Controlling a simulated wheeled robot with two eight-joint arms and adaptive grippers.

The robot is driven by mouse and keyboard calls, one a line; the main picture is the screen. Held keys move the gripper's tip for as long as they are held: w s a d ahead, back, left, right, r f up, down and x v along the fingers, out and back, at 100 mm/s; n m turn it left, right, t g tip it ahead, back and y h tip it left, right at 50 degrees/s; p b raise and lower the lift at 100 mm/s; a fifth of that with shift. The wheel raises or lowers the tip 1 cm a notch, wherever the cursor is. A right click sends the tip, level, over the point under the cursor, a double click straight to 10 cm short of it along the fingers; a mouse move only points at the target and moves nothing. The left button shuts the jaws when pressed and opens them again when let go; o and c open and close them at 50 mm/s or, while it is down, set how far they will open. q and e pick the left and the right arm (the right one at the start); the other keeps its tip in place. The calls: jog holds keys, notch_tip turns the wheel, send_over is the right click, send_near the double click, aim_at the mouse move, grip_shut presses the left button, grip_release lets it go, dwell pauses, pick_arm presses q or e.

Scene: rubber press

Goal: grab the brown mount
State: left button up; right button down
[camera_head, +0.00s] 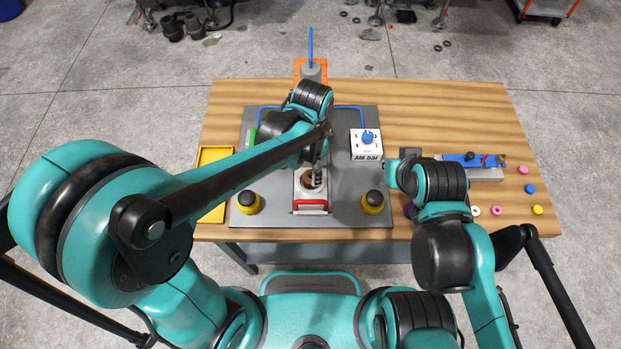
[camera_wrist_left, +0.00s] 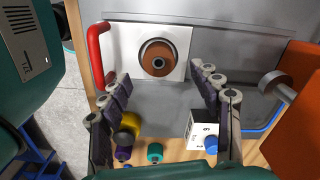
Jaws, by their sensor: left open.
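The brown mount (camera_wrist_left: 150,47) is a round brown piece with a dark centre hole. It sits on a white plate (camera_wrist_left: 118,37) with a red handle (camera_wrist_left: 96,50). In the head view the plate shows with its red handle (camera_head: 311,205), and the mount is mostly hidden by my left gripper (camera_head: 318,172). In the left wrist view my left gripper (camera_wrist_left: 162,88) is open and empty, its fingers apart on either side of the mount's line, not touching it. My right gripper (camera_head: 398,172) is near the table's right part, partly hidden by its arm; its jaws are unclear.
Two yellow-and-black buttons (camera_head: 249,202) (camera_head: 373,202) flank the plate. A white box with a blue knob (camera_head: 366,148) stands right of the press. A yellow tray (camera_head: 212,210) lies left. Coloured rings and a grey block (camera_head: 485,174) are at right.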

aim_at(311, 175)
pick_arm(q)
notch_tip(311, 175, down, 5)
jog(key=shift+s+a+r+b, duration=0.1)
jog(key=shift+a+r+b, duration=0.1)
jog(key=shift+b, duration=0.5)
jog(key=c, duration=1.3)
jog(key=shift+r, duration=0.1)
jog(key=shift+c, duration=0.2)
